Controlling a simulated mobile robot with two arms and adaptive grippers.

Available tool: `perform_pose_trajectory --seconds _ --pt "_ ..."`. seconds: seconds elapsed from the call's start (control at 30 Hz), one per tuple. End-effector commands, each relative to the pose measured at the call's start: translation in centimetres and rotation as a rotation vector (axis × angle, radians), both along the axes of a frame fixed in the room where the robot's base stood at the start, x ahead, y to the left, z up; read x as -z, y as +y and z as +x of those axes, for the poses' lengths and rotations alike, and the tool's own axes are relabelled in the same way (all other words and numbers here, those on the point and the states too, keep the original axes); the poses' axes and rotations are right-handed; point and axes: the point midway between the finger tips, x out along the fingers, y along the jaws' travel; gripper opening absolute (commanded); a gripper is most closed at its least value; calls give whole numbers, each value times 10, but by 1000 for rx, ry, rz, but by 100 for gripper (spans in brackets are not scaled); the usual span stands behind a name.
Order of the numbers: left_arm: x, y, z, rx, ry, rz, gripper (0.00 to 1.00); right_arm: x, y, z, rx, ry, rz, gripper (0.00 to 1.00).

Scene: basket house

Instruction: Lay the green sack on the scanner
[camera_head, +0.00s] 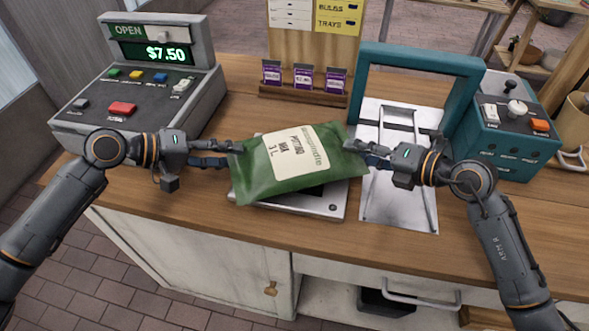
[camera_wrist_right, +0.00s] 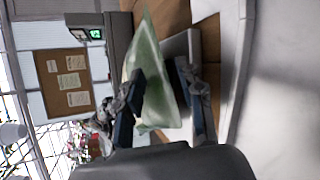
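The green sack (camera_head: 296,177) with a cream label lies level to slightly tilted over the scanner (camera_head: 325,206), a flat grey plate on the counter. The sack hides most of the scanner, and a dark gap shows under its right part. My left gripper (camera_head: 235,154) has its fingers on the sack's left end and is shut on it. My right gripper (camera_head: 353,151) is shut on the sack's right end. In the right wrist view, the sack (camera_wrist_right: 158,85) lies between the two fingers of this gripper (camera_wrist_right: 158,88). Contact between sack and scanner is hard to tell.
A till (camera_head: 140,85) showing $7.50 stands at the left. A teal frame over a metal plate (camera_head: 400,205) and a teal box (camera_head: 508,140) stand at the right. A rack of purple packets (camera_head: 302,77) is behind. The counter front is clear.

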Motion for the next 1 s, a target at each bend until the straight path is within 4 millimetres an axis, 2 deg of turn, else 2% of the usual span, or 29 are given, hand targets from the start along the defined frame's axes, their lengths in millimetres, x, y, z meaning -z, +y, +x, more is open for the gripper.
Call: perform_pose_trajectory --seconds 0.23,0.37,0.8,1.0 --pt "0 3 1 -5 2 2 38 0 -1 1 4 -2 -1 38" --pt "-5 12 -3 -7 1 1 38 -1 -2 1 4 -1 -1 38" --pt "-46 81 -33 -5 3 3 38 -1 -2 1 5 -2 -1 38" --pt "-56 96 -40 -2 2 1 38 -1 -3 1 5 -2 -1 38"
